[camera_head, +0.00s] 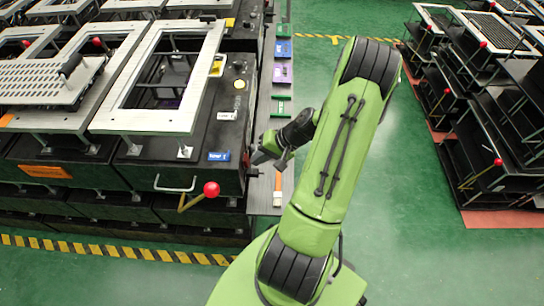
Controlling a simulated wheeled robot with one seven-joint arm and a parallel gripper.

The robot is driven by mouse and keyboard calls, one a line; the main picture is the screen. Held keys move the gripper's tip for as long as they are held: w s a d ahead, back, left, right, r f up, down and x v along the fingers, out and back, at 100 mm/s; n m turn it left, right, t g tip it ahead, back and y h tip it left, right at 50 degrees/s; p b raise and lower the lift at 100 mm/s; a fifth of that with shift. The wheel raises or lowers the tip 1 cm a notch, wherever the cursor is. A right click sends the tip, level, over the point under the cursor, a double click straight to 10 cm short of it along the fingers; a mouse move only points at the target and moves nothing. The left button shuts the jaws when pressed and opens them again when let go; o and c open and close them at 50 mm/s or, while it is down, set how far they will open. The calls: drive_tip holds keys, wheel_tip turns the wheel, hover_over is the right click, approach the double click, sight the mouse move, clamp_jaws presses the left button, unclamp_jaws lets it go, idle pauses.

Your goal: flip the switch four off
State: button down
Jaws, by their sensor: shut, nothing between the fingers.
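My gripper (267,154) is shut and empty, at the right edge of the black machine block. It is seen from above and behind, and my green arm hides part of the area to its right. A grey strip beside the block carries coloured plates: a blue one (283,49), a purple one (282,74) and a green one (281,106). The gripper is nearer to the camera than the green plate. I cannot tell which fixture is switch four, or its position; no readable number shows.
A lever with a red ball (211,189) sticks out at the block's front, left of my gripper. Black machine blocks (205,125) with pale frames fill the left. Black racks (490,130) with red-knobbed levers stand right. Green floor (400,215) between is clear.

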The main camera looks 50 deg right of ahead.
drive_tip(key=shift+w+a, duration=0.1)
drive_tip(key=shift+w, duration=0.1)
drive_tip(key=shift+w+a+f+t+y+b, duration=0.15)
drive_tip(key=shift+f+t+y+b, duration=0.25)
drive_tip(key=shift+t+b, duration=0.1)
drive_tip(key=shift+w+a+r+p, duration=0.1)
drive_tip(key=shift+w+r+p, duration=0.05)
drive_tip(key=shift+r+p, duration=0.9)
